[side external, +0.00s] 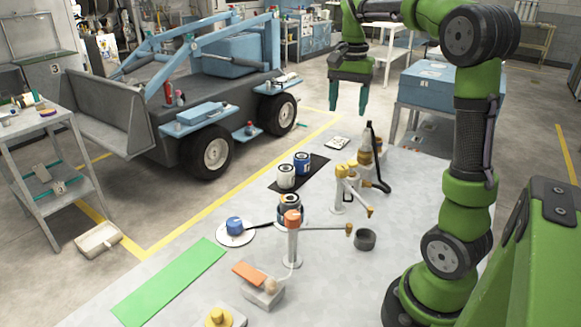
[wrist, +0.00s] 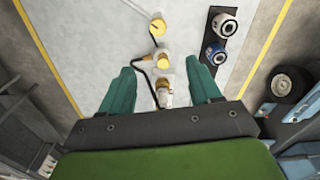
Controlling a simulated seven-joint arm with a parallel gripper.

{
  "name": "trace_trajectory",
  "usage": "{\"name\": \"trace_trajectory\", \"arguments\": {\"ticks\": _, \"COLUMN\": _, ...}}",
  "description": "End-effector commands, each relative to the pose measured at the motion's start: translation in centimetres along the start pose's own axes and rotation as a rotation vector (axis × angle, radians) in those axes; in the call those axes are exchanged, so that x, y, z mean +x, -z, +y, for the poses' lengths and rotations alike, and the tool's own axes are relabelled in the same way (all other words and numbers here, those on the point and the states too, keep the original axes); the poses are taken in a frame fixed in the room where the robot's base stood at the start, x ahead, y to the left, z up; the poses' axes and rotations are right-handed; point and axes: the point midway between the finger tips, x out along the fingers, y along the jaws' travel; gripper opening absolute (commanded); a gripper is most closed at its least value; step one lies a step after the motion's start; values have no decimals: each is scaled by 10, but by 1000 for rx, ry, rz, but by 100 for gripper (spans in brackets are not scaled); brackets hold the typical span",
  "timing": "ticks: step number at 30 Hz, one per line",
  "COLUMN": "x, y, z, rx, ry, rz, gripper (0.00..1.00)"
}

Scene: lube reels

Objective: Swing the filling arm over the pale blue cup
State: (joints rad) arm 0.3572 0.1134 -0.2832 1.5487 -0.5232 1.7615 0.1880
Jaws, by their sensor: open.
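My gripper (side external: 348,108) is open and empty, pointing down, high above the far end of the work surface. In the wrist view its two green fingers (wrist: 160,70) stand apart over a brass-and-white fitting (wrist: 164,95). A post with an orange cap (side external: 292,218) carries a thin horizontal arm (side external: 322,229) with a brass tip, which ends close to a dark grey cup (side external: 364,240). A yellow-topped post (side external: 339,188) carries another short arm, angled down to the right. A blue cup (side external: 235,225) sits on a white round plate.
A blue can (side external: 302,164) and a white can (side external: 286,182) stand on a black mat. A black hose (side external: 377,179) curves beside the brass fitting. A green mat (side external: 170,283) and an orange-topped block (side external: 262,291) lie at the front. A blue vehicle (side external: 200,115) stands behind.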

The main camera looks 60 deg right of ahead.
Motion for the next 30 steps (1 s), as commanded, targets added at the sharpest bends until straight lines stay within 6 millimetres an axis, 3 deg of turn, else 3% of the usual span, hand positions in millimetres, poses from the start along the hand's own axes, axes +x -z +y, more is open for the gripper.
{"name": "trace_trajectory", "arguments": {"ticks": 5, "x": 8, "y": -6, "z": 2, "rx": 27, "ry": -12, "rz": -26, "gripper": 63}}
{"name": "trace_trajectory", "arguments": {"ticks": 8, "x": 24, "y": -7, "z": 2, "rx": 26, "ry": -12, "rz": -26, "gripper": 63}}
{"name": "trace_trajectory", "arguments": {"ticks": 21, "x": 119, "y": -10, "z": 3, "rx": 24, "ry": -12, "rz": -27, "gripper": 63}}
{"name": "trace_trajectory", "arguments": {"ticks": 30, "x": 161, "y": -10, "z": 3, "rx": 24, "ry": -9, "rz": -24, "gripper": 63}}
